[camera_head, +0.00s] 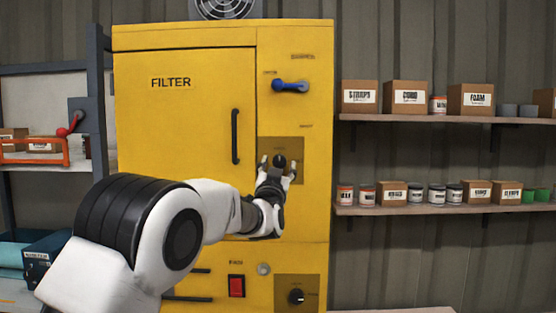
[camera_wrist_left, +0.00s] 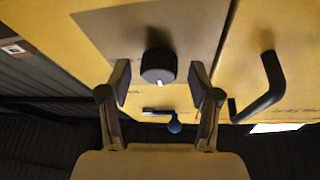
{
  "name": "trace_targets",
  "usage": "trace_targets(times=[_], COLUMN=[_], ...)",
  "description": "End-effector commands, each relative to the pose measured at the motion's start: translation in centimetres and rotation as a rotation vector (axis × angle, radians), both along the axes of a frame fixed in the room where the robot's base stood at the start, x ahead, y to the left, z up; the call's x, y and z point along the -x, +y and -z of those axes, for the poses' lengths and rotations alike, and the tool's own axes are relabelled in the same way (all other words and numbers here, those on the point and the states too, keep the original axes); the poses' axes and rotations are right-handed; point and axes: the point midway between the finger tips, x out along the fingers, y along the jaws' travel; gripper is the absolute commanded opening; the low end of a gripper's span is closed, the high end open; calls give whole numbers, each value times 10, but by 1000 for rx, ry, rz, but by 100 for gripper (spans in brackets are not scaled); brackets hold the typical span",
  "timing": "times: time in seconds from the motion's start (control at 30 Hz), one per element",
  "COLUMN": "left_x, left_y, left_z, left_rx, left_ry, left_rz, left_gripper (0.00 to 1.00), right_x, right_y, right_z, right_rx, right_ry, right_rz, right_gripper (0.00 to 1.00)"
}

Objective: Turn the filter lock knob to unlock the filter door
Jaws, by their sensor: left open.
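The yellow cabinet (camera_head: 185,130) has a door lettered FILTER with a black vertical handle (camera_head: 235,137). Right of the door, a round black knob (camera_head: 280,160) sits on a brown plate, partly hidden by my left gripper. My left gripper (camera_head: 277,168) is open in front of this knob. In the left wrist view the knob (camera_wrist_left: 158,64) shows between the two open fingertips (camera_wrist_left: 161,84), with a gap on each side. A short white mark shows on the knob. My right gripper is not in view.
A blue lever (camera_head: 290,86) is above the knob, and the door handle (camera_wrist_left: 264,88) is beside it. A red switch (camera_head: 236,286) and another black knob (camera_head: 296,296) are lower down. Shelves (camera_head: 430,210) with boxes and cans stand right; a rack (camera_head: 95,90) stands left.

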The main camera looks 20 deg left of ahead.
Motion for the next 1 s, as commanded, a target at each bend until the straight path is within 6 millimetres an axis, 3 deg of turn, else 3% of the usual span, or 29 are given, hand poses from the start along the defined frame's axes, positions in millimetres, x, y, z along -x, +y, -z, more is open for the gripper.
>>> trace_targets(times=[0.17, 0.33, 0.37, 0.77, 1.0], left_x=[0, 0, 0, 0, 1], left_y=[0, 0, 0, 1, 3], left_z=[1, 1, 1, 2, 2], left_rx=[0, 0, 0, -32, -148], left_ry=[0, 1, 1, 11, 43], left_rz=[0, 0, 0, 0, -1], left_gripper=[63, 6, 2, 3, 3], right_x=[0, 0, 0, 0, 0], right_y=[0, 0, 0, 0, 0], right_z=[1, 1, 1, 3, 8], right_rx=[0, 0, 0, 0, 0], right_ry=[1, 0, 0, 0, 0], right_rz=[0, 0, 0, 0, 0], right_gripper=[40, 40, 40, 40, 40])
